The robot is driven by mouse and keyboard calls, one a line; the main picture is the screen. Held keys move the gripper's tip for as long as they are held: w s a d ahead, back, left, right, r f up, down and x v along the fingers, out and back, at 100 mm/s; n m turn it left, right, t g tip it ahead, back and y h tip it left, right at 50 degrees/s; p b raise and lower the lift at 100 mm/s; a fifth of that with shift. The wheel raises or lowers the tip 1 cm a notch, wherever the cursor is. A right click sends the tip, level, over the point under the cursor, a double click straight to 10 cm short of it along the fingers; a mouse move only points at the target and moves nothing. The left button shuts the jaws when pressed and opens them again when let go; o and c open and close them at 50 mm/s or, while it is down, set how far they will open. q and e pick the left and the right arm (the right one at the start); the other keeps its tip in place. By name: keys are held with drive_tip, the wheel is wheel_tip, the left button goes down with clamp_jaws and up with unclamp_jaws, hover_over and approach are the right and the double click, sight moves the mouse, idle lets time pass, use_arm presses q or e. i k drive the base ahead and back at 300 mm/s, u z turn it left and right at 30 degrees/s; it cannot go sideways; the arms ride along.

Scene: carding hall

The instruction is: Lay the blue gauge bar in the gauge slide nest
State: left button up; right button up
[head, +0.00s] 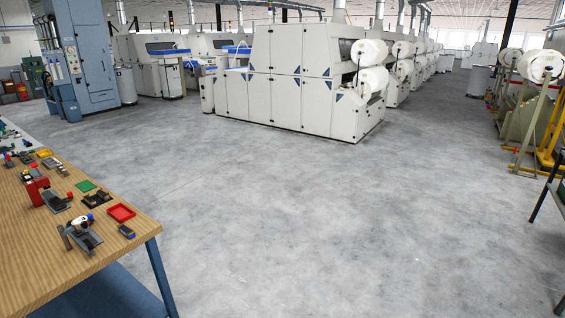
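Neither of my grippers is in view. A wooden-topped workbench (30,265) stands at the left edge and carries many small items. A small dark blue and yellow block (127,231) lies near its right front corner; I cannot tell whether it is the blue gauge bar. A small grey fixture with a white round part (80,235) stands to its left, with a bit of blue and red at its top. I cannot tell which item is the gauge slide nest. Everything on the bench is small and far off.
On the bench are a red tray (121,213), a green pad (85,186), a black tray (97,200) and a red device (36,186). Wide grey floor (300,220) lies clear right of the bench. White carding machines (292,85) stand behind; yellow-framed stands (550,130) are at right.

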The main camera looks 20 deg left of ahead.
sight(129, 234)
drive_tip(key=u, duration=0.35)
drive_tip(key=i, duration=1.8)
drive_tip(key=u, duration=1.2)
drive_tip(key=i, duration=0.95)
drive_tip(key=u, duration=1)
